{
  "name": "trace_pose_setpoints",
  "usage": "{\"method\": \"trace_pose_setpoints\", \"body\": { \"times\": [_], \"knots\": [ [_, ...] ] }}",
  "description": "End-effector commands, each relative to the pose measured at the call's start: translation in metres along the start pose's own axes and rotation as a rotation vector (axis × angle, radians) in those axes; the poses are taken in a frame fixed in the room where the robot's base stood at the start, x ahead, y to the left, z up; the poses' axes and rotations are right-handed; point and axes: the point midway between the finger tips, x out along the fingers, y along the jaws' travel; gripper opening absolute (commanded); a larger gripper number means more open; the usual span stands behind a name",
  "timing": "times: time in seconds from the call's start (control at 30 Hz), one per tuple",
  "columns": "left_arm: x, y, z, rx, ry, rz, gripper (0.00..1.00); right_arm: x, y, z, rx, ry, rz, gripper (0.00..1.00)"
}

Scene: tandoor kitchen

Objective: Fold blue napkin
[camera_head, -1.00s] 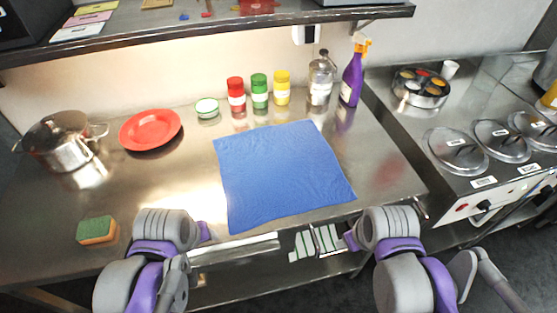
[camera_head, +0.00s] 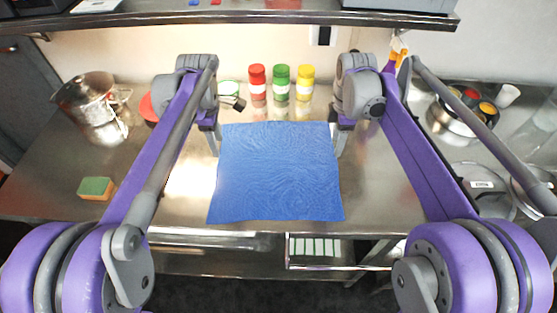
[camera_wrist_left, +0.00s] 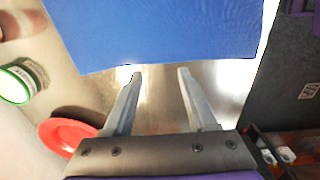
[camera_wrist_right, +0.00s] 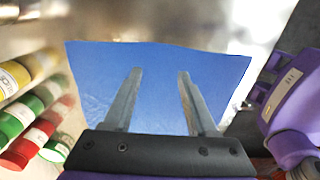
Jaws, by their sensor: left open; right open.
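The blue napkin (camera_head: 275,175) lies spread flat and unfolded on the steel counter. My left gripper (camera_head: 215,145) is open at the napkin's back left corner. In the left wrist view the tips of the left gripper (camera_wrist_left: 160,73) are at the edge of the napkin (camera_wrist_left: 160,30), with nothing between them. My right gripper (camera_head: 338,146) is open at the back right corner. In the right wrist view the right gripper (camera_wrist_right: 160,73) has its open fingers over the napkin (camera_wrist_right: 215,65). I cannot tell whether any finger touches the cloth.
Red (camera_head: 257,83), green (camera_head: 281,83) and yellow (camera_head: 305,83) bottles stand behind the napkin. A pot (camera_head: 92,100) and a sponge (camera_head: 96,188) are on the left. A red plate (camera_wrist_left: 68,134) is partly hidden by my left arm. A shelf (camera_head: 240,18) overhangs the back.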

Motion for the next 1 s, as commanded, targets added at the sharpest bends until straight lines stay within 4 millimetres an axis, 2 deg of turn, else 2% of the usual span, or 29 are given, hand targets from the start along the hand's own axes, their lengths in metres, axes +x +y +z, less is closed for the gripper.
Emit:
{"method": "trace_pose_setpoints", "body": {
  "times": [0.17,0.6,0.77,1.0],
  "knots": [
    [0.009,0.003,0.000,-0.022,0.000,-0.007,0.57,0.010,0.003,-0.001,-0.023,0.000,-0.006,0.57],
    [0.071,0.002,0.000,-0.019,-0.001,-0.003,0.57,0.071,0.002,0.000,-0.019,0.000,-0.005,0.57],
    [0.079,0.002,0.000,-0.019,-0.001,-0.002,0.57,0.080,0.002,0.000,-0.019,0.000,-0.005,0.57],
    [0.080,0.002,0.000,-0.018,-0.001,-0.002,0.57,0.081,0.002,0.000,-0.019,0.000,-0.005,0.57]
  ]
}}
